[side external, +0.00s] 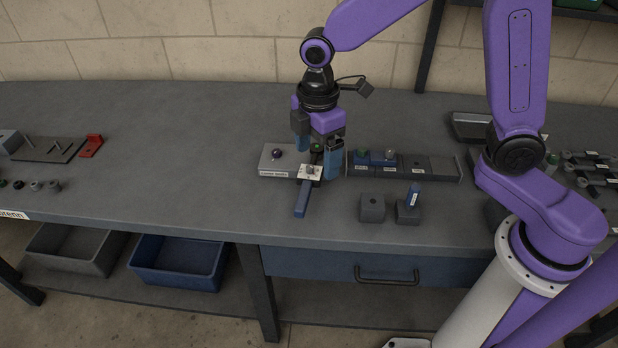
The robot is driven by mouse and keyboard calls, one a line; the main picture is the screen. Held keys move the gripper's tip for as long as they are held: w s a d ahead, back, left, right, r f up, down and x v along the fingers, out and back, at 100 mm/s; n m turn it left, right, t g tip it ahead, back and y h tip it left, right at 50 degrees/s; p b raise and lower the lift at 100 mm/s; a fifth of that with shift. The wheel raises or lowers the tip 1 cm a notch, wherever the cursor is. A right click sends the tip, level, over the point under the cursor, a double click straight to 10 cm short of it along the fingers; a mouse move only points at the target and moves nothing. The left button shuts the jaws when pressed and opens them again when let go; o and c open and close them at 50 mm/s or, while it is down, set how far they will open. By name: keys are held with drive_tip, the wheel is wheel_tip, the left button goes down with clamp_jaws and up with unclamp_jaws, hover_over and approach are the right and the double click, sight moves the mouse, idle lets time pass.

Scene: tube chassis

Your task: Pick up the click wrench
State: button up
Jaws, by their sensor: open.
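What looks like the click wrench (302,198) is a bar with a blue handle. It lies on the grey bench in the middle of the side external view, its handle pointing toward the front edge. A pale square piece (310,172) with a dark dot sits at its far end, and a dark part continues behind it. My gripper (318,152) is open and points down over this far end, its fingers apart. The fingers partly hide the far end. I cannot tell whether they touch it.
A light grey labelled block (275,160) with a dark knob stands close left. A row of dark blocks (415,166) stands close right. Two small blocks (372,208) (408,211) stand front right, one holding a blue piece.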

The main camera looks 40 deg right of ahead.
sight(309, 168)
drive_tip(key=w+d+r+n, duration=0.2)
drive_tip(key=w+r+n, duration=0.3)
drive_tip(key=r+n, duration=0.3)
drive_tip(key=shift+n, duration=0.4)
wheel_tip(309, 168, down, 13)
drive_tip(key=shift+w+d+f, duration=0.1)
drive_tip(key=shift+f, duration=0.1)
drive_tip(key=shift+w+d+f, duration=0.1)
drive_tip(key=shift+d+f, duration=0.05)
drive_tip(key=shift+f, duration=1.2)
drive_tip(key=shift+d+f, duration=0.15)
drive_tip(key=shift+f, duration=1.2)
clamp_jaws()
drive_tip(key=shift+r, duration=0.1)
